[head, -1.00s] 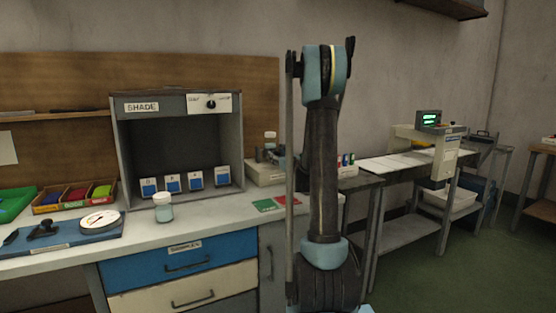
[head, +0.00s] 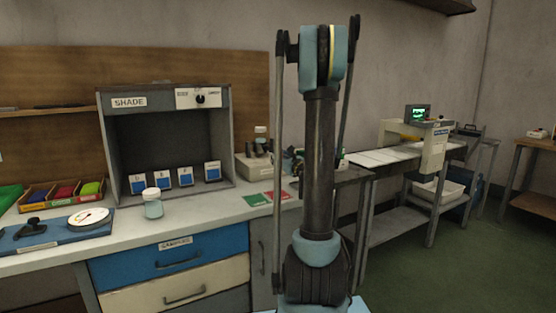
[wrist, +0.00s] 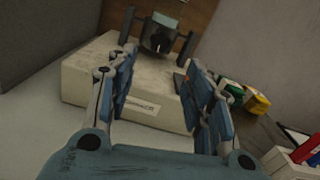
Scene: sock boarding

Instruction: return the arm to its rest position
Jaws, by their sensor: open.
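My arm (head: 319,170) stands upright in the middle of the head view, in front of the bench and hiding part of it. My gripper (wrist: 160,62) shows in the wrist view with its two blue-padded fingers spread apart. Nothing is held between them. Beyond the fingers is a pale box-shaped device (wrist: 90,85) with a dark fitting (wrist: 160,36) on top. A pale device also stands at the bench's right end in the head view (head: 252,172). My gripper cannot be made out in the head view.
The bench (head: 205,205) carries a grey SHADE booth (head: 165,98), a lidded jar (head: 153,203), red and green cards (head: 266,198), coloured bins (head: 62,193) and a round dial (head: 88,217). A side table with a machine (head: 432,148) stands right. Green floor (head: 450,265) is open at lower right.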

